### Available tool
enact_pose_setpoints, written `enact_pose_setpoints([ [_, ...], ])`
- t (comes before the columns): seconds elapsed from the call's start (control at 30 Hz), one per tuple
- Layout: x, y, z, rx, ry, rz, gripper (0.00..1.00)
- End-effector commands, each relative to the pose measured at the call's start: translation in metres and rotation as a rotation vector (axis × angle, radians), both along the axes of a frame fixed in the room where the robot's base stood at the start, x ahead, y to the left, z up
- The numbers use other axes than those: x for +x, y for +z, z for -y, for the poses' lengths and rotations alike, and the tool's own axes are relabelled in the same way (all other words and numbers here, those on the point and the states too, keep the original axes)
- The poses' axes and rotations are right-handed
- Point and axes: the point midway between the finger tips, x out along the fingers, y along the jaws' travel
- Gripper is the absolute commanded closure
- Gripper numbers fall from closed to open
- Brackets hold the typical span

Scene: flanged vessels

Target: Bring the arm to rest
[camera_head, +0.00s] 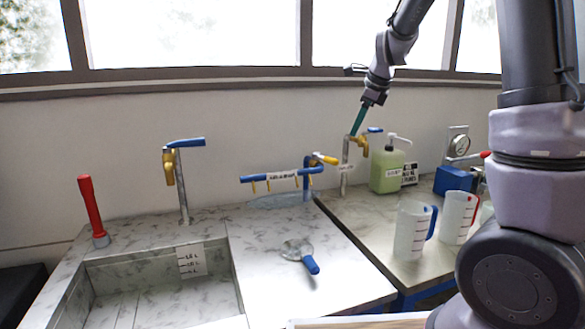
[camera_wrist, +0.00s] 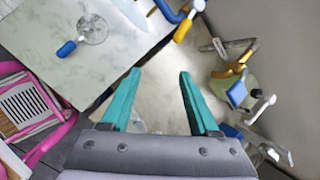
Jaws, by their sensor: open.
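My arm reaches in from the right in the head view, with its forearm angled down. My gripper (camera_head: 356,122) hangs above the right counter, in front of the back wall and near the tap with the blue lever. In the wrist view my gripper (camera_wrist: 160,74) shows two teal fingers spread wide with nothing between them. Bare counter shows below the gap. The head view sees the fingers nearly edge-on.
A green soap bottle (camera_head: 388,170) and a brass tap (camera_head: 361,146) stand close by the gripper. Clear jugs (camera_head: 410,232) stand at the right. A blue rack (camera_head: 275,177), a blue-handled strainer (camera_head: 311,265), a red-handled tool (camera_head: 91,208) and a sink (camera_head: 160,280) are further left.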

Motion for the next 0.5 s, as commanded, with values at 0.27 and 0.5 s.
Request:
enact_pose_setpoints([
  [0.27,-0.118,0.06,0.025,-0.16,0.554,0.213,0.39],
  [0.5,-0.22,0.08,0.032,-0.484,1.014,0.401,0.39],
])
